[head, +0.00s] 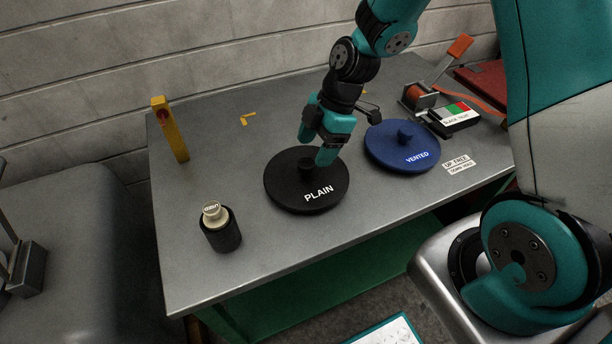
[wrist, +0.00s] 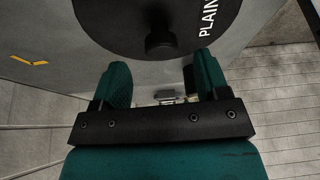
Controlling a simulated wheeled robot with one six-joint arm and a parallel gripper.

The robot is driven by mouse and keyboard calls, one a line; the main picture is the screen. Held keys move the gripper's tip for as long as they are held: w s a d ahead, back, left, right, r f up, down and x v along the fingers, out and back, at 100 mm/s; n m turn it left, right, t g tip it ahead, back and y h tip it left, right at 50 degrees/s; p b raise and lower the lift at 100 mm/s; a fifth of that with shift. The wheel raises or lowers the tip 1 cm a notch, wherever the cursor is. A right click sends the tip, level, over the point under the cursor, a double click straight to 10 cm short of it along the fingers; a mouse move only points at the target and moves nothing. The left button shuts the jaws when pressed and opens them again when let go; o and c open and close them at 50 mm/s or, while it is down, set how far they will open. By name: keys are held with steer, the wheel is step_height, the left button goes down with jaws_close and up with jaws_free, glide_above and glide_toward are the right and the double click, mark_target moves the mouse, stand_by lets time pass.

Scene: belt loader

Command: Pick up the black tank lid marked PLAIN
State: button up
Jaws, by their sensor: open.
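The black round lid marked PLAIN (head: 307,183) lies flat on the grey bench, with a knob at its middle. My gripper (head: 324,149) is over the far right part of this lid, its fingers pointing down close to the knob. In the wrist view the lid (wrist: 118,22) fills the top, and its knob (wrist: 160,42) shows beyond and between my two fingertips (wrist: 160,75). The fingers are apart with nothing between them. The exact height of the fingertips above the lid is hard to tell.
A blue lid marked VENTED (head: 402,150) lies just right of the black lid. A black cylinder with a pale top (head: 221,232) stands front left, and a yellow post (head: 171,130) at the back left. A boxed device (head: 449,117) and an orange-handled tool (head: 421,96) sit back right.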

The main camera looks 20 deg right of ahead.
mark_target(308, 162)
steer(key=x, duration=0.5)
steer(key=shift+a, duration=0.15)
jaws_close()
